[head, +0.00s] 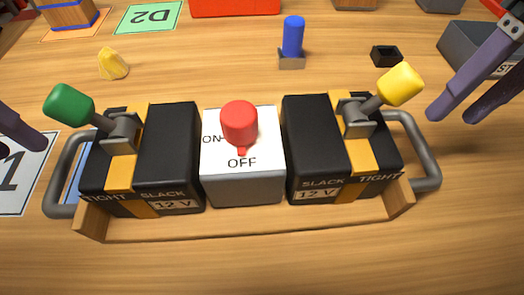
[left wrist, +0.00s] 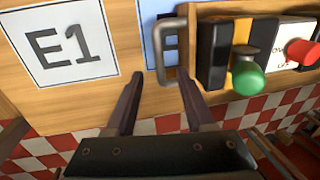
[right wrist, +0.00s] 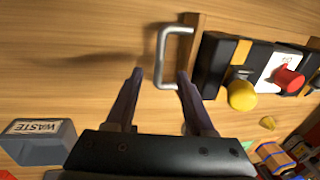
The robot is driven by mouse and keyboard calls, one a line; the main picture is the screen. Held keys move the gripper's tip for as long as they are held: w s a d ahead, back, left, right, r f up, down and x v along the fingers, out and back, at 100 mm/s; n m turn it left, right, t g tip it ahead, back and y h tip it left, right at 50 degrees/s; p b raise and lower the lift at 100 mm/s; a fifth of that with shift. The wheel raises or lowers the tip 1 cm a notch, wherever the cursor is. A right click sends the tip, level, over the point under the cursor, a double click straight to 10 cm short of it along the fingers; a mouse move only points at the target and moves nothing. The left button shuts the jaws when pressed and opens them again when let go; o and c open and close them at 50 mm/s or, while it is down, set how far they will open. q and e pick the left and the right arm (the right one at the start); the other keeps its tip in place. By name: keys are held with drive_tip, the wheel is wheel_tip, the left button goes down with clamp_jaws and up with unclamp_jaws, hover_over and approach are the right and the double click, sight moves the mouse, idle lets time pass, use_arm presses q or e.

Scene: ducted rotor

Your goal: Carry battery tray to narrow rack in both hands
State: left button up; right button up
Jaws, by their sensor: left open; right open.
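The battery tray (head: 250,229) is a wooden tray on the table, holding two black 12 V batteries (head: 168,150) (head: 312,140) with orange straps. Between them is a white switch box (head: 242,185) with a red knob pointing at OFF. A green-knobbed lever (head: 70,104) is on the left strap, a yellow-knobbed lever (head: 398,86) on the right. Grey handles stick out at the left (head: 60,180) and right (head: 428,160) ends. My left gripper (left wrist: 160,78) is open near the left handle (left wrist: 163,50). My right gripper (right wrist: 160,75) is open beside the right handle (right wrist: 162,60). The narrow rack is not identifiable.
An E1 card (left wrist: 65,45) lies left of the tray, and a D2 card (head: 150,17) behind it. A blue peg (head: 293,38), a yellow lump (head: 113,63), a small black block (head: 386,55) and a grey WASTE bin (right wrist: 38,142) stand around. Wood in front of the tray is clear.

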sight(57, 170)
use_arm(q)
drive_tip(key=f, duration=0.2)
drive_tip(key=d+f, duration=0.1)
drive_tip(key=f, duration=0.5)
drive_tip(key=shift+d, duration=0.25)
use_arm(e)
drive_tip(key=f, duration=0.2)
drive_tip(key=a+f, duration=0.1)
drive_tip(key=f, duration=0.5)
drive_tip(key=shift+a, duration=0.25)
use_arm(q)
drive_tip(key=shift+c, duration=0.3)
use_arm(e)
drive_tip(key=shift+c, duration=0.3)
use_arm(q)
clamp_jaws()
use_arm(e)
clamp_jaws()
use_arm(q)
drive_tip(key=shift+r, duration=0.15)
use_arm(e)
drive_tip(key=shift+r, duration=0.15)
